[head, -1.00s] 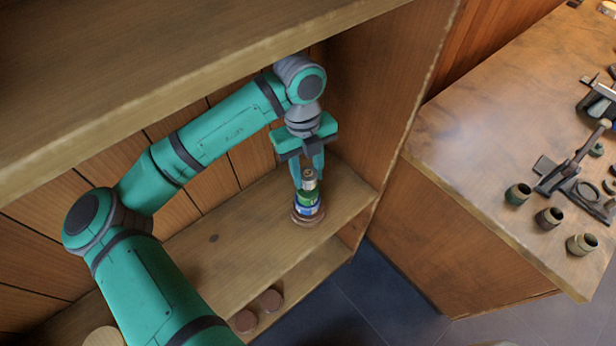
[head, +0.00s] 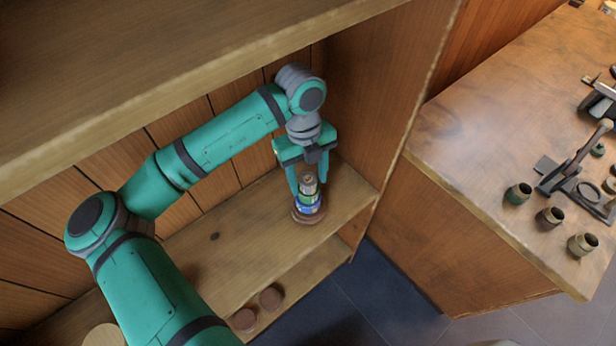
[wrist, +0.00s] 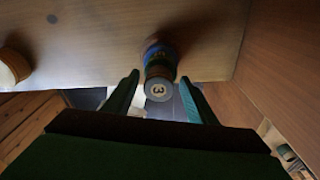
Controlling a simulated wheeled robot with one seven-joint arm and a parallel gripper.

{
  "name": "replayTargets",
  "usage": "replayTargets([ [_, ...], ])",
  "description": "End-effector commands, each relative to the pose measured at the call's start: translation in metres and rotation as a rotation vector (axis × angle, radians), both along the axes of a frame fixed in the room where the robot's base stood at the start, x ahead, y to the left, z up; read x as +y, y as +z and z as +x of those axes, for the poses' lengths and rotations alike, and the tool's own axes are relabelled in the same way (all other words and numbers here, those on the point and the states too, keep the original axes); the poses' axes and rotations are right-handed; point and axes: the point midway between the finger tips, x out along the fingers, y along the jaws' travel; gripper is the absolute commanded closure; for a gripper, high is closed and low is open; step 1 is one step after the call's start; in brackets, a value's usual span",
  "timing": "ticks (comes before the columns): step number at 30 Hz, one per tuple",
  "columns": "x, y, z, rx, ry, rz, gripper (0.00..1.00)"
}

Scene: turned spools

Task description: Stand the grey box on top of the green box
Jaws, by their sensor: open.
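The grey box (head: 309,179) is a small round canister with a pale top. It stands upright at the top of a stack on the shelf, and its top reads "3" in the wrist view (wrist: 158,91). The green box (head: 308,191) is directly under it, partly hidden, with a blue piece (head: 308,204) and a wide brown base (head: 308,218) below. My gripper (head: 308,187) is open, with one finger on each side of the stack. In the wrist view, gaps show between both fingers and the grey box.
A side wall (head: 370,110) rises close on the right, and another shelf hangs above. A workbench (head: 480,140) with several cups and tools stands at right.

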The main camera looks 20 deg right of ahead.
Motion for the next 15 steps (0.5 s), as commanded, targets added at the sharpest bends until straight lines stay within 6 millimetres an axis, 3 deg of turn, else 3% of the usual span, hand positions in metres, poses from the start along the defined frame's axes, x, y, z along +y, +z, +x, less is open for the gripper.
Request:
replayTargets([
  [5, 0.0, 0.017, 0.002, -0.001, -0.001, -0.001, 0.48],
  [15, 0.002, 0.083, 0.011, -0.002, 0.004, -0.002, 0.48],
])
